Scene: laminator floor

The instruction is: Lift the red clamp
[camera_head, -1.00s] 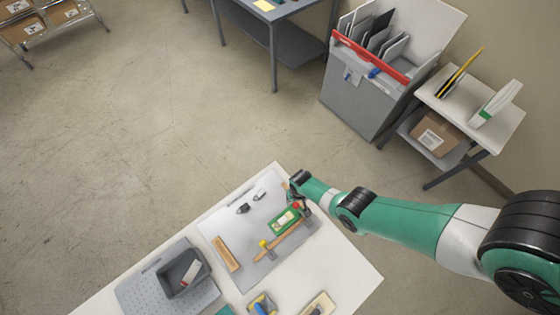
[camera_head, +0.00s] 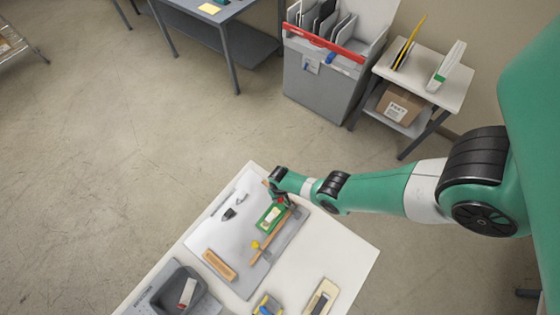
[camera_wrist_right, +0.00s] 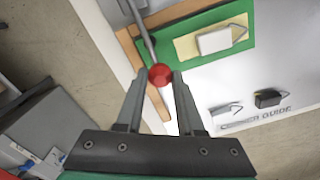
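The red clamp shows as a round red knob on a thin metal lever. In the right wrist view the knob (camera_wrist_right: 160,76) sits at the tips of my right gripper (camera_wrist_right: 159,80), between its two fingers. The fingers stand apart, and I cannot tell whether they touch the knob. The lever runs up from the knob beside a green board (camera_wrist_right: 205,20). In the head view my right gripper (camera_head: 275,187) is over the far corner of the work board, at the clamp, which is partly hidden. My left gripper is not in view.
A white table (camera_head: 330,248) carries the light work board, a wooden block (camera_head: 219,265), a yellow-knobbed part (camera_head: 255,245) and a dark bin (camera_head: 170,287). Beyond it are a grey bin with a red bar (camera_head: 320,80) and a side table (camera_head: 440,92).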

